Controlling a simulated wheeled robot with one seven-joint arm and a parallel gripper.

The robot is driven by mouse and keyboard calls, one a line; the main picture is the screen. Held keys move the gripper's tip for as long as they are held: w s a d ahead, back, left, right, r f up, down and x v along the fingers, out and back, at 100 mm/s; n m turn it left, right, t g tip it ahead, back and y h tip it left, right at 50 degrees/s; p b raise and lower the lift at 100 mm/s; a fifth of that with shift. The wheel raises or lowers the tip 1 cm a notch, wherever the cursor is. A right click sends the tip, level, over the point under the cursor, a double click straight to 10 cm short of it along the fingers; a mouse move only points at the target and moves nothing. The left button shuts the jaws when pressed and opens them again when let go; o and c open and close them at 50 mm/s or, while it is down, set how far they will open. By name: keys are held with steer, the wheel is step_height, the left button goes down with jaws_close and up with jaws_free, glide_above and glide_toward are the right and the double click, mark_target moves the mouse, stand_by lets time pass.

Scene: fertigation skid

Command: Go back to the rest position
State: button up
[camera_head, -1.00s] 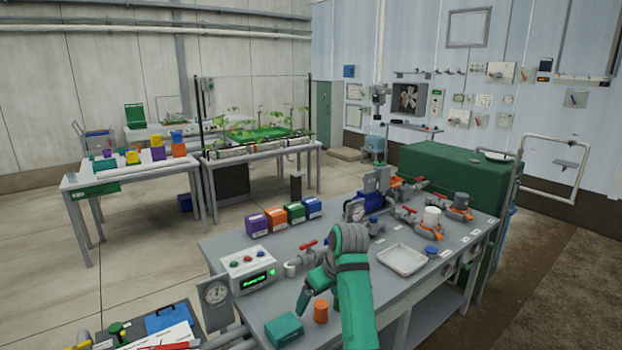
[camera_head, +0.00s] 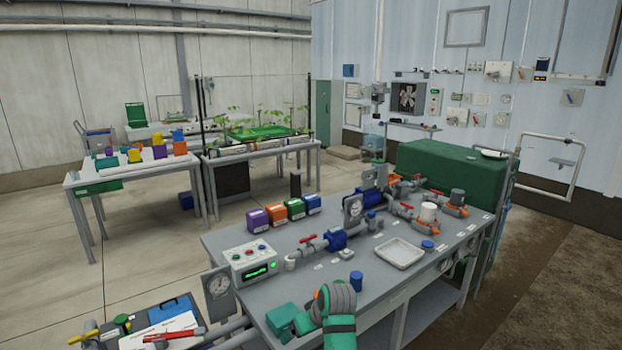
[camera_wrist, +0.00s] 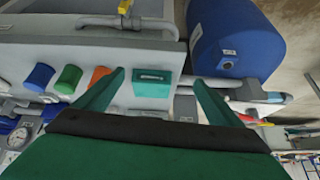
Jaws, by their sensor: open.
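My gripper shows in the wrist view (camera_wrist: 159,78), with its two green fingers spread apart and nothing held between them. Beyond the gap a teal box (camera_wrist: 152,83) sits on the grey bench. In the head view my grey-and-green arm is low at the bottom centre, over the bench's near edge, and largely hides the gripper. The teal box also shows there (camera_head: 279,317), just left of my arm. The grey bench (camera_head: 385,282) lies under and beyond the arm.
A blue cap (camera_head: 356,281) stands just beyond my arm, and a white tray (camera_head: 400,254) lies to its right. Several coloured boxes line the far edge. A blue tank (camera_wrist: 235,38) fills the wrist view's upper right.

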steer(key=s+a+f+m+t, duration=0.1)
steer(key=s+a+f, duration=0.1)
steer(key=s+f, duration=0.45)
steer(key=s+a+f+m+t, duration=0.2)
steer(key=s+f, duration=0.1)
steer(key=f, duration=0.6)
steer(key=s+f+m+t+h, duration=0.1)
steer(key=s+f, duration=0.2)
steer(key=s, duration=0.4)
steer(key=s+f+m+t, duration=0.1)
steer(key=s+f, duration=0.3)
steer(key=s, duration=0.3)
steer(key=s+d+r+m+t+h, duration=0.1)
steer(key=s+d+r, duration=0.1)
steer(key=s, duration=0.7)
steer(key=s+d+r+m+t+h, duration=0.1)
steer(key=s+r+t, duration=0.1)
steer(key=s, duration=0.8)
steer(key=s+d+r+t, duration=0.2)
steer(key=s+r, duration=1.1)
steer(key=r, duration=0.1)
steer(key=shift+s+d+r+n+h, duration=0.2)
steer(key=shift+d+r+n+h, duration=0.1)
steer(key=shift+d, duration=0.05)
